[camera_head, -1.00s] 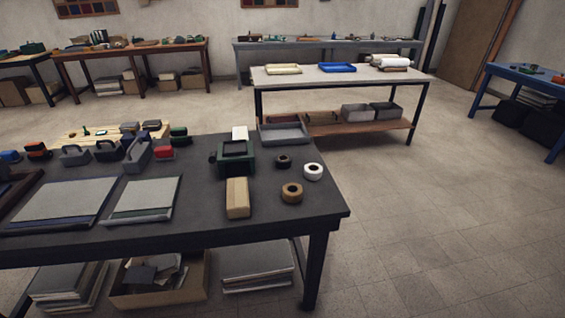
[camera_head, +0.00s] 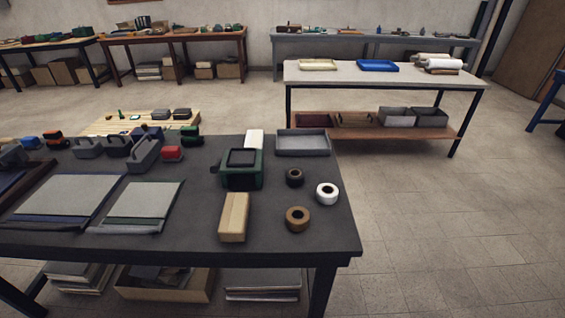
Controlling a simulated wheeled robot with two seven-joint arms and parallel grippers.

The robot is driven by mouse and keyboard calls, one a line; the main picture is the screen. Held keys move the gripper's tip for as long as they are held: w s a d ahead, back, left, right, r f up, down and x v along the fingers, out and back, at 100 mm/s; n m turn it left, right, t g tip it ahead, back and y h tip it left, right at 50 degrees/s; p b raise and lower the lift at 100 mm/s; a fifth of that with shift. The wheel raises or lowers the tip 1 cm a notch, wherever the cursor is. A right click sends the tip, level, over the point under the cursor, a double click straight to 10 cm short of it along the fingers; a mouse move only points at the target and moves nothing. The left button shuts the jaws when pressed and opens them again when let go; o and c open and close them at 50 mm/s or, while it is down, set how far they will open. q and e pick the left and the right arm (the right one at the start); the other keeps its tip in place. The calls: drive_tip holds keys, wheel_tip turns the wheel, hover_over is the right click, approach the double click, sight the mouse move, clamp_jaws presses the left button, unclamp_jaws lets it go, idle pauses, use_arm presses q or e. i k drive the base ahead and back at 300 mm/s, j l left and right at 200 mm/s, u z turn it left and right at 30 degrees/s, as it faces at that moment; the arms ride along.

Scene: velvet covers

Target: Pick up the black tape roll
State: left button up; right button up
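The black tape roll (camera_head: 294,177) lies flat on the dark table (camera_head: 180,236), toward its right end. A white tape roll (camera_head: 327,193) lies to its right and a little nearer. A brown tape roll (camera_head: 298,218) lies nearer, below it in the picture. Neither of my grippers shows in the head view.
A green device (camera_head: 240,170) stands left of the black roll, with a tan block (camera_head: 234,217) in front of it. A grey tray (camera_head: 302,143) lies behind the roll. Open floor (camera_head: 440,235) lies to the right; a pale-topped table (camera_head: 420,76) stands behind.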

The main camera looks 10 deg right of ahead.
sight(295, 175)
drive_tip(key=i+l+u, duration=0.3)
drive_tip(key=l+u, duration=0.15)
drive_tip(key=l, duration=0.4)
drive_tip(key=i+l+u, duration=0.15)
drive_tip(key=l+u, duration=0.3)
drive_tip(key=l, duration=0.5)
drive_tip(key=l+u, duration=0.5)
drive_tip(key=l, duration=0.45)
